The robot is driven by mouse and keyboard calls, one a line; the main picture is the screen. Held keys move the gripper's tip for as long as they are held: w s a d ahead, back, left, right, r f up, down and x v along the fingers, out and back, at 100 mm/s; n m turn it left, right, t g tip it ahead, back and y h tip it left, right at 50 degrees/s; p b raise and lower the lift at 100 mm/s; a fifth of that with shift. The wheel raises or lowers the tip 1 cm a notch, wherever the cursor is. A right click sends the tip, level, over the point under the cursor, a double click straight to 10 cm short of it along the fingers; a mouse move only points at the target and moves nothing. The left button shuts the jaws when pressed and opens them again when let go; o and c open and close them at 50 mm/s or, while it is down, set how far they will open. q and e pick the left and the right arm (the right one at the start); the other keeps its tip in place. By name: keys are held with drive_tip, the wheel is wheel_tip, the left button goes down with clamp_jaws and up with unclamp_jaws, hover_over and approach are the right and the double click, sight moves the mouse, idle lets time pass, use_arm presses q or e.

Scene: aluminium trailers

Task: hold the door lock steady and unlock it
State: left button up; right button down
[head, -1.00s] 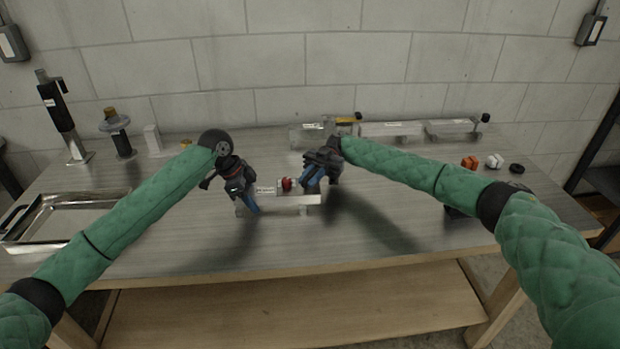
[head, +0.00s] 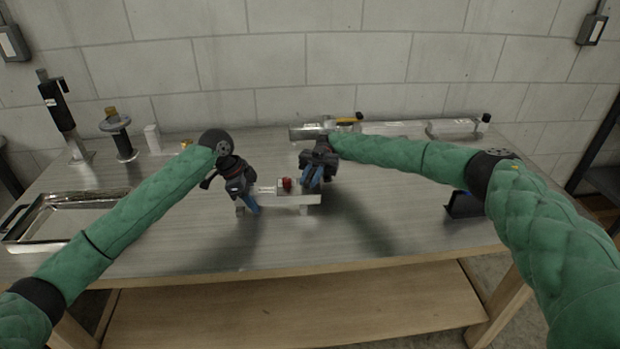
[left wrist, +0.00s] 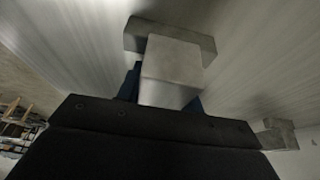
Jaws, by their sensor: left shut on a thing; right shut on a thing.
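The door lock (head: 298,197) is a pale metal block with a red part (head: 287,184) on top, standing on the bench in the middle of the head view. My left gripper (head: 252,207) is shut on its left end. In the left wrist view the metal piece of the door lock (left wrist: 172,65) sits between the blue fingers. My right gripper (head: 313,182) points down at the lock's right end, just right of the red part, and is shut. The exact part in its jaws is hidden by the fingers.
A metal tray (head: 30,222) lies at the left. A dark upright tool (head: 65,115) and a round-topped stand (head: 119,135) are at the back left. Long metal pieces (head: 395,129) line the back. A dark blue holder (head: 462,206) is at the right. The front middle is clear.

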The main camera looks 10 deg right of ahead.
sight(311, 175)
drive_tip(key=c, duration=1.4)
unclamp_jaws()
drive_tip(key=shift+o, duration=0.2)
wheel_tip(311, 175, up, 10)
